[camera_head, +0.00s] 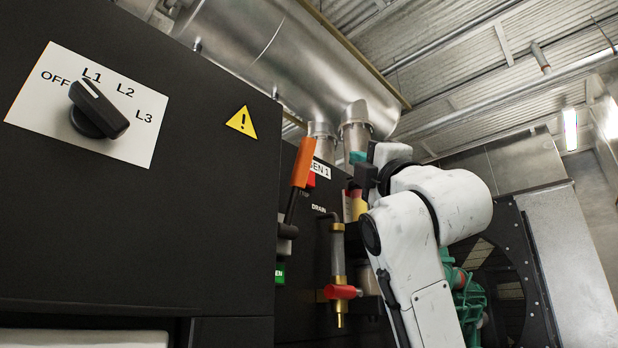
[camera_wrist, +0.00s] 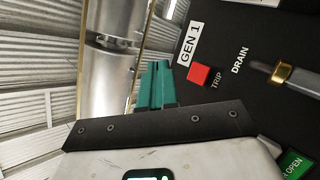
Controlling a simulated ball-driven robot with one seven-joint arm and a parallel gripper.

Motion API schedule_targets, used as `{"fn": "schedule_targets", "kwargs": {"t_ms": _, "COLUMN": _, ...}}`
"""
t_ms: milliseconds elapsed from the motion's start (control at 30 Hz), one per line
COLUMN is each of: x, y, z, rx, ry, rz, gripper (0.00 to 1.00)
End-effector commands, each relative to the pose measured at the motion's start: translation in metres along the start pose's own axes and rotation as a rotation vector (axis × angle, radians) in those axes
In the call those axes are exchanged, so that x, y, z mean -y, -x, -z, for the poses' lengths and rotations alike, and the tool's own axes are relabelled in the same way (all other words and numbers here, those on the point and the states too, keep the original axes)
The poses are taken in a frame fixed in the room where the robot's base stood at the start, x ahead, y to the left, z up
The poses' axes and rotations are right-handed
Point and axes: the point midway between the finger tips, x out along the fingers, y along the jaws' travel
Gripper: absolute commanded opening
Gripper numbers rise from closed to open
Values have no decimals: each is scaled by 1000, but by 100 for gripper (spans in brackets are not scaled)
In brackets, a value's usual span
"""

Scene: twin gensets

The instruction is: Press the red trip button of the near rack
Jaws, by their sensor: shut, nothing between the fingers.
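The red square trip button (camera_wrist: 199,75) sits on the black panel, between the GEN 1 label (camera_wrist: 189,44) and the word TRIP in the wrist view. In the head view the button (camera_head: 311,180) is partly hidden behind an orange handle. My gripper (camera_wrist: 155,69) has its teal fingers together, with nothing between them. The fingers are to the left of the button in the wrist view and do not appear to touch it. In the head view my gripper (camera_head: 357,157) is right of the GEN 1 label, near the panel's edge.
A black cabinet with a rotary selector (camera_head: 98,110) fills the left. Silver ducting (camera_head: 240,40) runs above.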

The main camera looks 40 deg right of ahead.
Motion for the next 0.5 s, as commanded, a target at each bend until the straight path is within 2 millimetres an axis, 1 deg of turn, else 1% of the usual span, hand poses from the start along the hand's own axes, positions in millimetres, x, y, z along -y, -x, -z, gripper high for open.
{"fn": "schedule_targets", "kwargs": {"t_ms": 300, "x": 19, "y": -28, "z": 20, "rx": -2, "ry": -2, "rz": 4, "gripper": 0}}
{"fn": "schedule_targets", "kwargs": {"t_ms": 500, "x": 33, "y": -44, "z": 33, "rx": -1, "ry": -1, "rz": 3, "gripper": 0}}
